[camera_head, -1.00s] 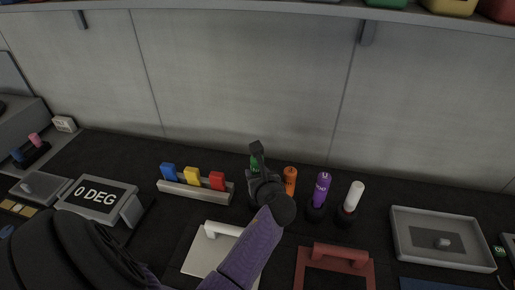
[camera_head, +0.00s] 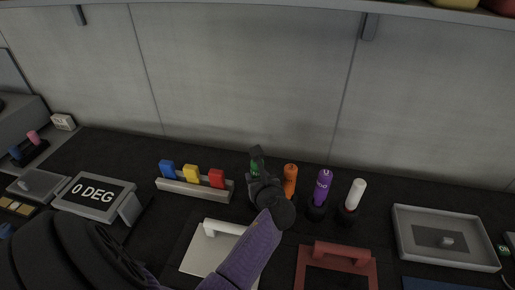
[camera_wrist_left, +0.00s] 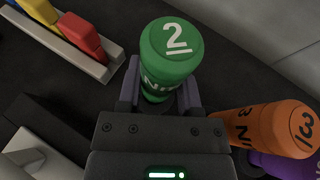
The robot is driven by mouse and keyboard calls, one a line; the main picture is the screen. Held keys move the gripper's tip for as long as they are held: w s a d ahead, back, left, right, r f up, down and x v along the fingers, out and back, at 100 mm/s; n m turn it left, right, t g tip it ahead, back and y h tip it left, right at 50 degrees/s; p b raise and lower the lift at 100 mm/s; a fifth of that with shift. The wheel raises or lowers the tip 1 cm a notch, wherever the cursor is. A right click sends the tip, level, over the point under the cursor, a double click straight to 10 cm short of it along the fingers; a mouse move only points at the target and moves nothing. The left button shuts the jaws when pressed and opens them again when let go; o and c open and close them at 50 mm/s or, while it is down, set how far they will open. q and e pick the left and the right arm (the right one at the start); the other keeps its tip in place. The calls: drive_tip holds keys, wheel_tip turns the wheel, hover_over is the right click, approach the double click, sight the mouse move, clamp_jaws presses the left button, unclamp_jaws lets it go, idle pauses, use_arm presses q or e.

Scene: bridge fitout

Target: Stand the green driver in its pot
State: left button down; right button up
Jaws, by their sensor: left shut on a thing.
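The green driver (camera_head: 255,168) has a white 2 on its top in the left wrist view (camera_wrist_left: 172,47). My left gripper (camera_head: 257,166) is shut on it, with one finger on each side of the handle (camera_wrist_left: 160,92). The driver looks about upright, left of the orange driver. Its lower end is hidden by my gripper. A dark round shape shows just below the handle in the wrist view, but I cannot tell how far the driver sits in a pot. My right gripper is not in view.
The orange driver (camera_head: 290,178) stands close on the right, then the purple driver (camera_head: 322,187) and the white driver (camera_head: 355,194) in dark pots. A rack (camera_head: 194,190) with blue, yellow and red blocks is on the left. A grey tray (camera_head: 445,263) lies far right.

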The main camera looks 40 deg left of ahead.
use_arm(q)
drive_tip(key=shift+c, duration=1)
unclamp_jaws()
drive_tip(key=p+v, duration=0.3)
drive_tip(key=v, duration=0.7)
drive_tip(key=shift+f, duration=0.1)
